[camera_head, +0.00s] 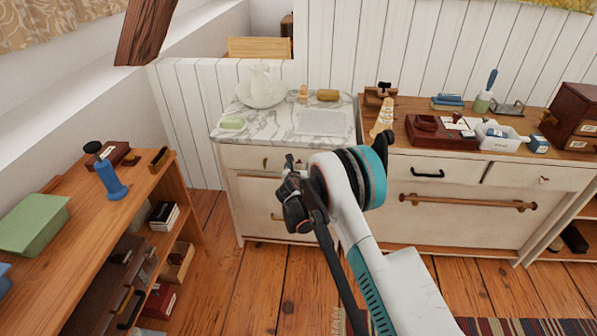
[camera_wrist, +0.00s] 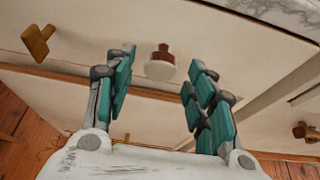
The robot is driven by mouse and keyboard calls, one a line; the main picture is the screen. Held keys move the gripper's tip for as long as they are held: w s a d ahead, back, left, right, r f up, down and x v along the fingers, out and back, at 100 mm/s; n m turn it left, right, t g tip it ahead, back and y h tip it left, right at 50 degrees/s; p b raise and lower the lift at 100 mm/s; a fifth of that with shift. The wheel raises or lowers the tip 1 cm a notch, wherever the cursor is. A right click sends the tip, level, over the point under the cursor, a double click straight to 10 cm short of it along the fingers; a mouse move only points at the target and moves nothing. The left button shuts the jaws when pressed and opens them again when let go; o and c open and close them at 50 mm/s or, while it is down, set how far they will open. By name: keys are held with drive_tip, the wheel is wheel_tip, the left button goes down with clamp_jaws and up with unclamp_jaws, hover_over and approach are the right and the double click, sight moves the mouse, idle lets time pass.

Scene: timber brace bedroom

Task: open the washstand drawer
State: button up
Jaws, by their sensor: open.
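The washstand (camera_head: 240,200) is a cream cabinet with a grey-veined marble top, at the middle of the head view. Its drawer front (camera_head: 245,159) lies just under the top and looks shut. A white knob with a dark red base (camera_wrist: 160,64) stands on the front between my fingers in that view. My gripper (camera_wrist: 163,58) is open, with fingers either side of the knob, apart from it. In the head view, my arm hides the washstand's right part.
A pitcher and basin (camera_head: 262,90), soap (camera_head: 232,123) and a folded cloth (camera_head: 322,122) sit on the marble. A wooden shelf unit (camera_head: 130,205) stands at left, a cluttered cabinet (camera_head: 450,215) at right. Bare floor (camera_head: 225,275) lies between. A dark beam (camera_head: 145,32) hangs above.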

drive_tip(key=shift+x, duration=0.8)
drive_tip(key=shift+c, duration=0.2)
